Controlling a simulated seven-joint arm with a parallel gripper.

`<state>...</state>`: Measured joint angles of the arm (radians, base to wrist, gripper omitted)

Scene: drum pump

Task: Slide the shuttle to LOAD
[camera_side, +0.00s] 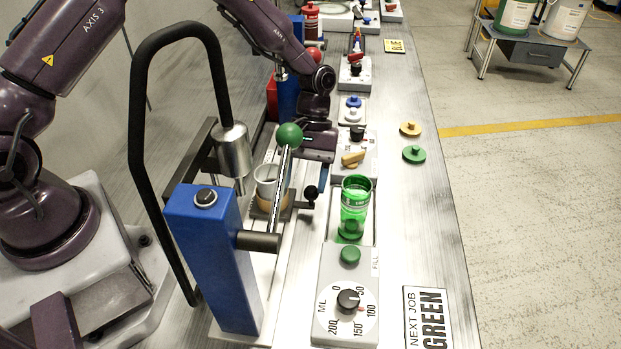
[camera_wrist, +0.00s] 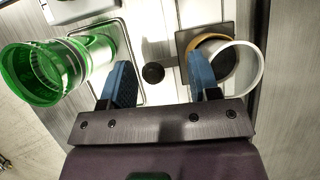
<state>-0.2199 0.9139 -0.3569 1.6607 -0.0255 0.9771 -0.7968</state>
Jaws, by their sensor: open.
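The shuttle is a dark plate (camera_wrist: 183,42) carrying a pale cup (camera_wrist: 248,70) with a tan and dark inside. In the side view the cup (camera_side: 266,181) stands under the steel cylinder of the blue press. A black ball knob (camera_side: 311,192) sticks out on the cup's right. In the wrist view the knob (camera_wrist: 153,73) lies between my gripper's two blue fingers (camera_wrist: 160,68), which are apart and empty. In the side view my gripper is partly hidden behind the press lever. No LOAD marking is readable.
The blue press (camera_side: 212,250) has a lever with a green ball (camera_side: 289,135) close to my gripper. A green-tinted clear cup (camera_side: 355,205) stands at the filling station, with a dial (camera_side: 348,300) in front. A NEXT JOB GREEN sign (camera_side: 427,318) lies at the right.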

